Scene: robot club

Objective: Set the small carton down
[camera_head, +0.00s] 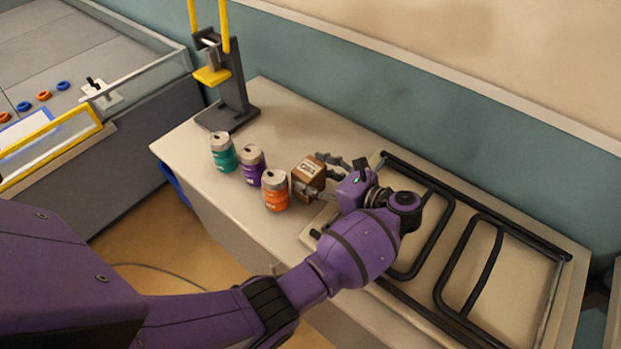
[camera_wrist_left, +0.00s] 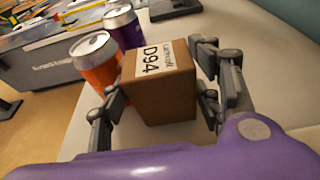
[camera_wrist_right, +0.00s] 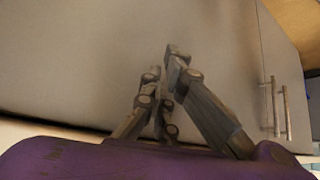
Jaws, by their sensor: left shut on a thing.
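The small carton (camera_head: 306,178) is a brown box with a white label reading D94 in the left wrist view (camera_wrist_left: 160,92). My left gripper (camera_head: 323,177) is shut on it, with one finger along each side. The carton is over the pale bench top, close to the orange can. I cannot tell whether its base touches the bench. My right gripper (camera_wrist_right: 168,65) shows only in its own wrist view, empty, its fingers drawn together in front of a grey cabinet front.
An orange can (camera_head: 275,190), a purple can (camera_head: 252,164) and a teal can (camera_head: 223,153) stand in a row left of the carton. A dark stand with yellow parts (camera_head: 232,88) is at the back left. A black tubular frame (camera_head: 437,250) lies at the right.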

